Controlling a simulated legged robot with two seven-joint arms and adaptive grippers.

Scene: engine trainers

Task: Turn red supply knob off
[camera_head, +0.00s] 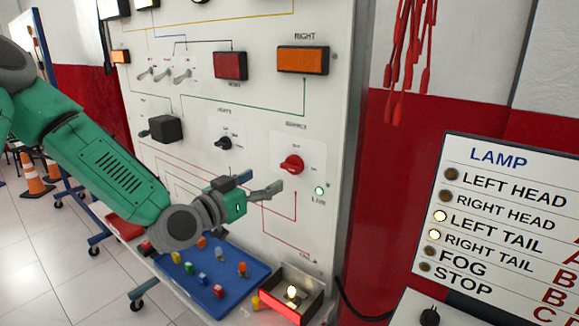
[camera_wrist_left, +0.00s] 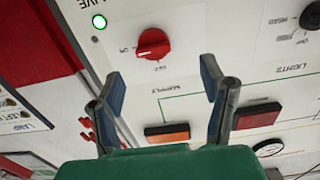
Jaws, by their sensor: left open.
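The red supply knob (camera_head: 292,165) is on the white panel (camera_head: 335,60), to the right of the black lights knob. In the wrist view the red knob (camera_wrist_left: 153,44) lies beyond and between my left gripper's open fingers, apart from them. My left gripper (camera_head: 272,190) is open and empty, just below and left of the knob in the head view; its fingers also show in the wrist view (camera_wrist_left: 162,78). The green LIVE lamp (camera_head: 319,191) beside the knob is lit. My right gripper is out of view.
A black lights knob (camera_head: 224,143) and a black box (camera_head: 166,129) are on the panel to the left. A blue tray (camera_head: 232,296) with several small coloured parts and a red box (camera_head: 317,304) with a lit bulb lie below. A lamp board (camera_head: 505,220) stands at right.

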